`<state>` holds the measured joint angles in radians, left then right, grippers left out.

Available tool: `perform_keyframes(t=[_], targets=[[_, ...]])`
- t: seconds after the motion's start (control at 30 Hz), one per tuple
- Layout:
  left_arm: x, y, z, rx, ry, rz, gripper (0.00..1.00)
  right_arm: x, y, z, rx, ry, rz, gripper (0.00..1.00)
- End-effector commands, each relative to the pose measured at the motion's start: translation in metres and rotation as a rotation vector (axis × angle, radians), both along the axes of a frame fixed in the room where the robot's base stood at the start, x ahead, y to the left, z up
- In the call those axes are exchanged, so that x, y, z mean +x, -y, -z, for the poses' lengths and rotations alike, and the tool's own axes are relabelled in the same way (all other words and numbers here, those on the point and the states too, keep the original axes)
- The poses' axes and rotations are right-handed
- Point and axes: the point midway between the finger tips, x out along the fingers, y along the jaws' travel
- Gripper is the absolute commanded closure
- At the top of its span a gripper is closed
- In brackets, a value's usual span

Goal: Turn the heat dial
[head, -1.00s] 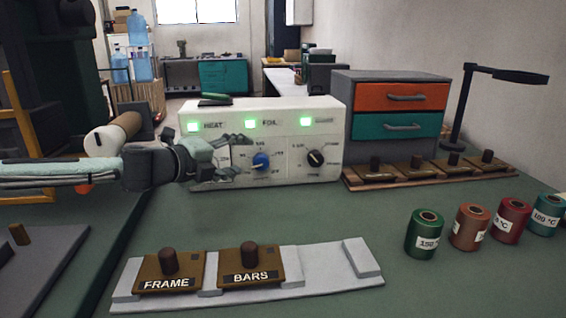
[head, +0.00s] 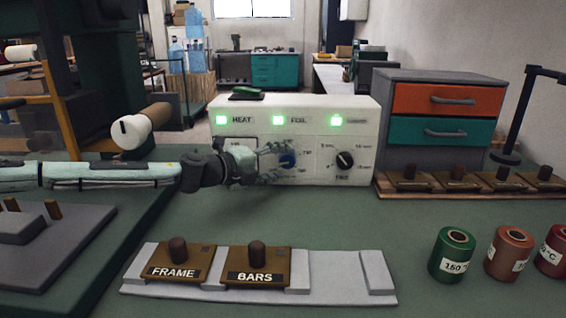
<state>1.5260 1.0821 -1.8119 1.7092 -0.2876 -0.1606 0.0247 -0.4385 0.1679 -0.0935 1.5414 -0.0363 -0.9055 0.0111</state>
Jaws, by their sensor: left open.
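A white control box (head: 222,160) stands at the back of the bench, with three lit green lamps on its face. A black dial (head: 345,160) sits to the right. My right gripper is out of view.
A grey rack (head: 335,268) in front holds the FRAME block (head: 172,262) and BARS block (head: 255,265). Several coloured spools, including a green one (head: 452,258), stand at the right. A drawer cabinet (head: 385,105) stands behind. The mid-bench is clear.

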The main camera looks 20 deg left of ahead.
Motion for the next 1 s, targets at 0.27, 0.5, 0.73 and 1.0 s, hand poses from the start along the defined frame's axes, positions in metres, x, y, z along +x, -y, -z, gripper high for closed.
perform_keyframes(t=[0.27, 0.5, 0.73, 1.0], targets=[[0.010, 0.005, 0.002, -0.001, 0.001, -0.001, 0.44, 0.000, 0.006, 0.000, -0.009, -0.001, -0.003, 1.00], [0.009, 0.005, 0.002, -0.001, 0.000, 0.000, 0.57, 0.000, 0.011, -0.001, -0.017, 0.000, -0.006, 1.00], [0.009, 0.005, 0.002, -0.001, 0.000, 0.000, 0.86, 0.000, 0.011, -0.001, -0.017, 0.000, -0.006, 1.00], [0.009, 0.005, 0.001, 0.009, -0.001, 0.000, 0.94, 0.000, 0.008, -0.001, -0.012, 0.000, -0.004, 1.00]])
